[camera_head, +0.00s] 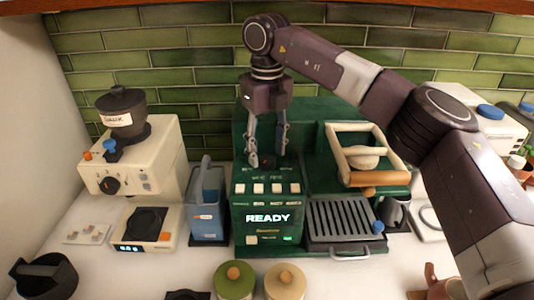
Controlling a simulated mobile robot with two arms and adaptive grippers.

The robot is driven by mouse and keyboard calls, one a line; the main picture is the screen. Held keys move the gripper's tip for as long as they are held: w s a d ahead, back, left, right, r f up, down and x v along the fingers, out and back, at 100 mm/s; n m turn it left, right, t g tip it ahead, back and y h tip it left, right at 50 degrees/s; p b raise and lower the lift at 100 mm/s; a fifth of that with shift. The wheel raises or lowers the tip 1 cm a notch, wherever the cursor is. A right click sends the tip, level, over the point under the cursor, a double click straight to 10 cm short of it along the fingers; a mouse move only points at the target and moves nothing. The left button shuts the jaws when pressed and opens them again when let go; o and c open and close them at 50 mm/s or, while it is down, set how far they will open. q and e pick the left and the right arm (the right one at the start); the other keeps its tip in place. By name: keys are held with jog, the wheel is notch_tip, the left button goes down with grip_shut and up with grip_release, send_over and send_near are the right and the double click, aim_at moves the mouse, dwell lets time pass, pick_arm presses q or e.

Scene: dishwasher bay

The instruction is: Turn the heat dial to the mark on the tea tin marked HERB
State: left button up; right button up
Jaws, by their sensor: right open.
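My right gripper (267,158) hangs open and empty, fingers pointing down, over the green machine (240,215) whose display reads READY. A row of pale buttons (275,188) lies just below its fingertips; I cannot tell whether they touch the machine. No dial is clearly marked as heat; a black dial (110,185) shows on the front of the cream grinder (157,160) at left. Two round lidded containers, one with a green lid (222,284) and one with a cream lid (298,284), stand at the front edge. No HERB label is readable. My left gripper is not in view.
A blue container (206,200) and a scale (127,240) stand left of the machine. A dark jug (45,277) is at front left. A drip tray (335,221) and a wooden-handled portafilter (376,178) are at right. My right arm covers the right side.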

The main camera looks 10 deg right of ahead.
aim_at(267, 159)
notch_tip(267, 159, up, 11)
jog(key=shift+f, duration=0.2)
dwell(0.4)
